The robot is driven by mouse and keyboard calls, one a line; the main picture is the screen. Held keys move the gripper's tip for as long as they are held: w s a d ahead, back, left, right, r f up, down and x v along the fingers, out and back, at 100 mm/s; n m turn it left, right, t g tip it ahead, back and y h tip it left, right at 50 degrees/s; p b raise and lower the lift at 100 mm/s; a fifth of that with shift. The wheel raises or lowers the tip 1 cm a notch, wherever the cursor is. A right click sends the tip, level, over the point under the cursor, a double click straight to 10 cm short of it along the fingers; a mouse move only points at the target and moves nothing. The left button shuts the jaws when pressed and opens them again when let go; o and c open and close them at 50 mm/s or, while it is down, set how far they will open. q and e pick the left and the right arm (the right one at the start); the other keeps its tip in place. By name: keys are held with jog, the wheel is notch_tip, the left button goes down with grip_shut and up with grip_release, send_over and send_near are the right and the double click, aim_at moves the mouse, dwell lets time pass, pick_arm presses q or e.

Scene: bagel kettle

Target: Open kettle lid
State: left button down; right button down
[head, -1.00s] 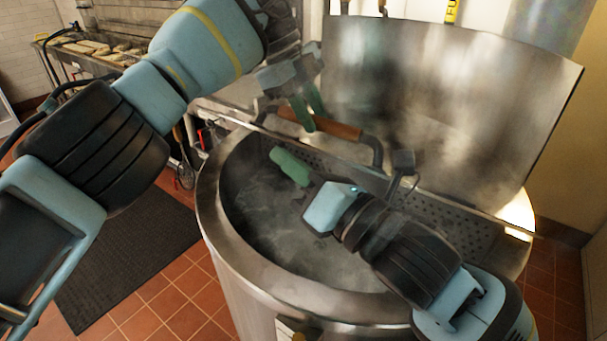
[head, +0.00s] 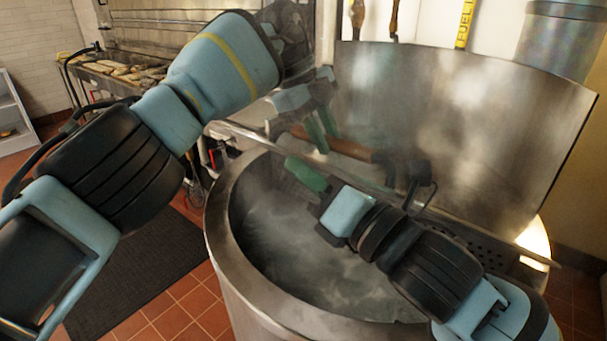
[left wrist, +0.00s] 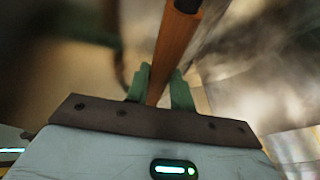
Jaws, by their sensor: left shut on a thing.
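The large steel kettle (head: 222,236) stands open at the front, with steaming liquid inside. Its broad steel lid panel (head: 470,120) stands steeply raised at the back. A wooden handle bar (head: 352,150) runs along the lid's lower part. My left gripper (head: 318,132) is shut on this handle with its green fingers. The left wrist view shows the wooden handle (left wrist: 174,50) between the left gripper's fingers (left wrist: 160,85). My right gripper (head: 303,172) hangs above the kettle opening, near the handle; whether its fingers are apart is unclear.
A counter with bread (head: 120,72) stands at the back left. A dark mat (head: 140,275) lies on the red tile floor left of the kettle. Utensils (head: 357,15) hang on the back wall. My two arms come close together over the kettle.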

pick_arm(q)
jog(key=c, duration=1.2)
grip_release()
jog(key=shift+a+f, duration=0.1)
jog(key=shift+f, duration=0.55)
pick_arm(e)
jog(key=shift+w+d+r, duration=0.1)
jog(key=shift+w+d, duration=0.25)
jog(key=shift+w, duration=0.05)
pick_arm(q)
jog(key=shift+r, duration=0.1)
